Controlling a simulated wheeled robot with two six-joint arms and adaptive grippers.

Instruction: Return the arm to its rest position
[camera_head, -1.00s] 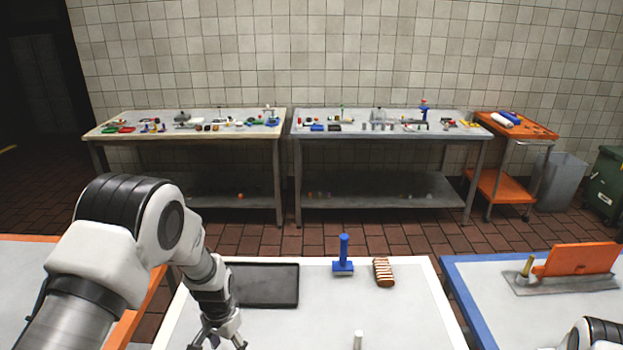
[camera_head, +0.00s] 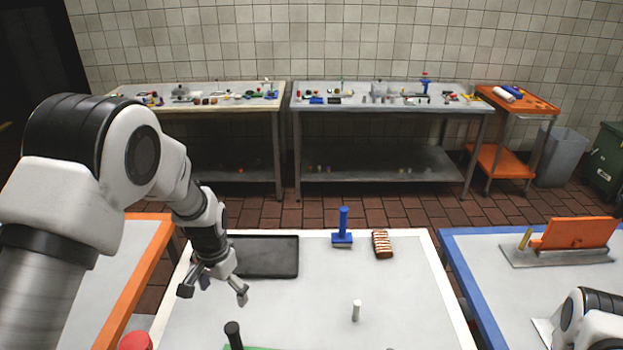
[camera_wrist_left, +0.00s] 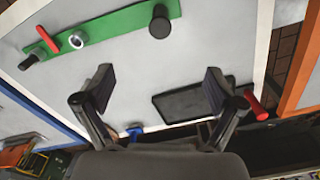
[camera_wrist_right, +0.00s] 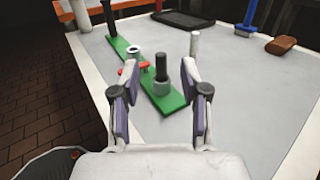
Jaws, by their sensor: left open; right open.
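My left gripper (camera_head: 214,290) hangs open and empty above the left part of the white table (camera_head: 320,320), just in front of the dark tray (camera_head: 275,258). Its open fingers also show in the left wrist view (camera_wrist_left: 160,92), with nothing between them. My right arm shows only partly at the lower right of the head view. My right gripper (camera_wrist_right: 158,95) is open in the right wrist view; beyond its fingers is the green strip (camera_wrist_right: 135,65) with posts. No held object shows in either gripper. A brown striped sandwich (camera_head: 382,244) lies at the table's far side.
A blue stand (camera_head: 343,230) is beside the sandwich. A white cylinder (camera_head: 356,310) stands mid-table. A black post (camera_head: 233,335) stands at the near left. Another table with an orange object (camera_head: 572,233) is at the right. The table's right half is largely clear.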

